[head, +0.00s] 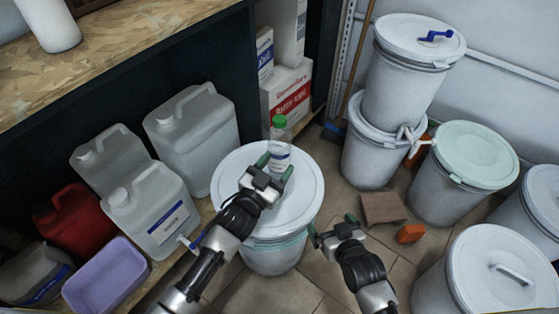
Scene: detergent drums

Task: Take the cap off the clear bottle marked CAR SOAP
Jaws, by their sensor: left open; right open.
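A clear bottle (280,150) with a green cap (279,121) and a pale label stands upright on the white lid of a drum (305,190). The label is too small to read. My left gripper (274,167) is open just in front of the bottle, with its fingertips close to the bottle's lower part; I cannot tell whether they touch it. The cap is above the fingers and clear of them. My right gripper (332,228) is open and empty, lower and to the right, beside the drum's right edge.
Canisters (195,130), a red jug (68,218) and a purple tub (107,277) stand on the left. Boxes (288,90) are behind the bottle. Stacked buckets (410,75) and lidded drums (475,155) fill the right. A brown block (383,208) lies on the tiled floor.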

